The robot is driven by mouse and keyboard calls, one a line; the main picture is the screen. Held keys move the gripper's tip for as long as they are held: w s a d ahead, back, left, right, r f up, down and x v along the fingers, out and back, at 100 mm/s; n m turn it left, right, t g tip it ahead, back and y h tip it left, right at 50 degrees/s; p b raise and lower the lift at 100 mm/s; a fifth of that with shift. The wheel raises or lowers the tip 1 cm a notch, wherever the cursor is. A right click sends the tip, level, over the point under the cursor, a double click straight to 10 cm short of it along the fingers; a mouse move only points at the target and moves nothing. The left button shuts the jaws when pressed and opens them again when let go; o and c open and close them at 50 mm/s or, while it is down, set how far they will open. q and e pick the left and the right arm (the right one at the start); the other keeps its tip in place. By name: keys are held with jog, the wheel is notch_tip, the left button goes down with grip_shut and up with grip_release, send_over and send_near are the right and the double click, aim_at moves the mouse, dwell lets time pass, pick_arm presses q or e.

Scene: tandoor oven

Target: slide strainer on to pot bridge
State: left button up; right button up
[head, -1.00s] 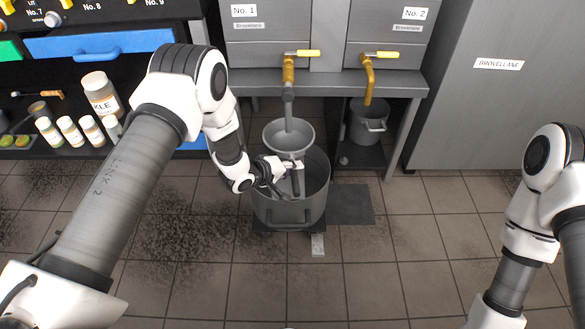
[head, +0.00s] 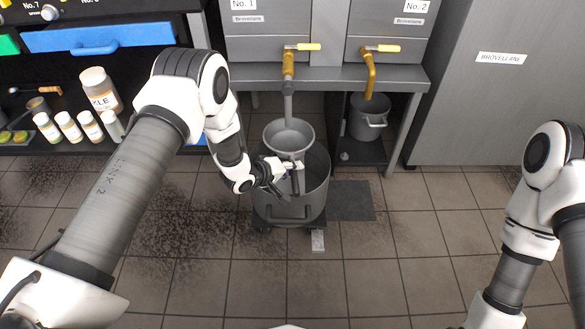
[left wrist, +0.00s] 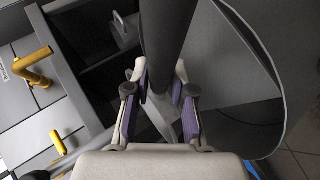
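The strainer (head: 289,134) is a round grey bowl with a dark handle pointing toward me. It is over the far part of a large grey pot (head: 290,212), below a brass tap. My left gripper (head: 292,167) is over the pot and shut on the strainer's handle. In the left wrist view, the dark handle (left wrist: 167,40) runs between the purple pads of my left gripper (left wrist: 160,92). I cannot make out the pot bridge clearly, nor whether the strainer touches it. My right gripper is out of view; only its arm shows at the right.
Two brass taps (head: 369,75) with yellow levers hang over a grey counter (head: 335,74). A smaller pot (head: 368,118) stands on the shelf beneath. Several bottles (head: 100,92) stand at the left.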

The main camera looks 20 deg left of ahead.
pick_arm(q)
jog(key=o, duration=0.3)
jog(key=shift+o, duration=0.2)
jog(key=p+v, duration=0.3)
jog(key=shift+s+a+r, duration=0.1)
jog(key=shift+s+r, duration=0.05)
jog(key=shift+r, duration=0.2)
jog(key=p+v, duration=0.3)
jog(key=shift+s+a, duration=0.1)
jog(key=shift+s, duration=0.1)
jog(key=s+d+p, duration=0.2)
jog(key=s+p, duration=0.2)
jog(key=s, duration=0.5)
jog(key=shift+s+d, duration=0.35)
